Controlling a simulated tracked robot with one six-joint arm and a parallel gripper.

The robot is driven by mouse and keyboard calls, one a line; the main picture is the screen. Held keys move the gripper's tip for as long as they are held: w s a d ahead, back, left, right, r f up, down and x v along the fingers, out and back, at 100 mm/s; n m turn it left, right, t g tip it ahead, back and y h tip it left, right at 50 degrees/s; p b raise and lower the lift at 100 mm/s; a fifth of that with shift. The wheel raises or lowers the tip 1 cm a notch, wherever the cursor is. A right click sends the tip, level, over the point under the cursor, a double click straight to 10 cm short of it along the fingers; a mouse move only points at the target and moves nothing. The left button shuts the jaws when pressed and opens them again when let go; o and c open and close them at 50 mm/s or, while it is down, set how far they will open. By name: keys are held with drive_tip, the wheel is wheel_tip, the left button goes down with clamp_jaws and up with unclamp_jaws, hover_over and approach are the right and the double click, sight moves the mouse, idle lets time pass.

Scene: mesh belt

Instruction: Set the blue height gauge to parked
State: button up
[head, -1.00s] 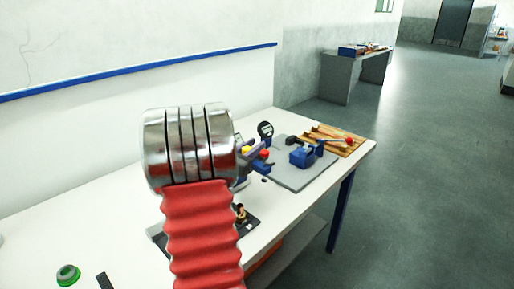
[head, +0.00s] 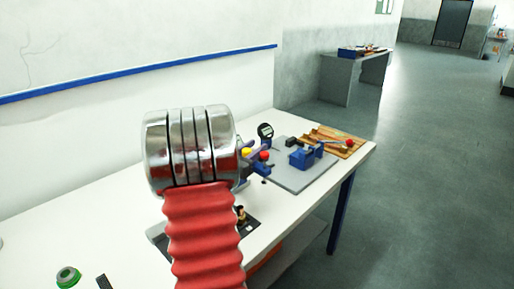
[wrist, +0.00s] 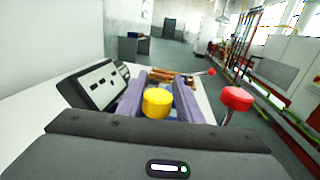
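A blue device (head: 262,168) stands just beyond my gripper in the head view, partly hidden by it; I take it for the height gauge. A yellow knob (wrist: 157,103) and a red knob (wrist: 237,98) on a thin stem show in the wrist view. They also show in the head view as a yellow ball (head: 246,152) and a red ball (head: 264,156). My gripper (wrist: 161,92) has its two purple fingers apart, with the yellow knob between them in the picture. Contact cannot be told. The device's base and its setting are hidden.
A grey plate (head: 300,181) carries a second blue device (head: 303,158). Behind it lies a wooden tray (head: 340,147). A round dark dial (head: 265,131) stands at the back. A green ring (head: 67,276) lies front left. The white table (head: 120,237) is bare at left.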

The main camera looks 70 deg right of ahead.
drive_tip(key=v, duration=1.3)
drive_tip(key=shift+a, duration=0.1)
idle(0.3)
